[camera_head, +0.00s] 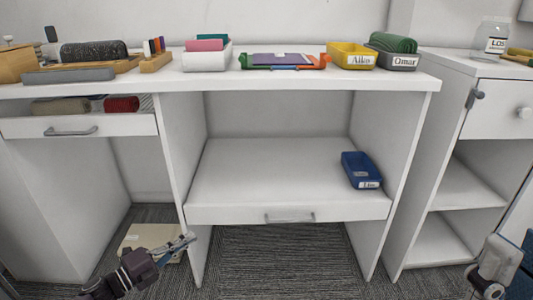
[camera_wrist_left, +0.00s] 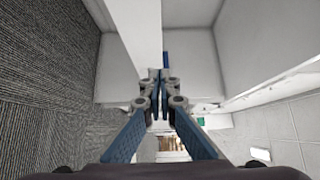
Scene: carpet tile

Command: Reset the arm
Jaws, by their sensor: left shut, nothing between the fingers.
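My left gripper (camera_head: 186,242) is low in the head view, in front of the desk's left leg panel and above the carpet. Its fingers are shut with nothing between them. In the left wrist view the gripper (camera_wrist_left: 160,78) shows its blue finger pads converging at closed tips, with a white panel edge just beyond. Whether the tips touch that panel I cannot tell. A pale part of my right arm (camera_head: 495,266) shows at the lower right of the head view; its gripper is out of view.
The white desk (camera_head: 300,83) carries several trays, including a yellow one (camera_head: 350,58). A blue bin (camera_head: 361,170) sits on the lower shelf (camera_head: 265,175). The left drawer (camera_head: 75,127) is open with rolled cloths inside. A beige box (camera_head: 140,238) lies behind my left gripper.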

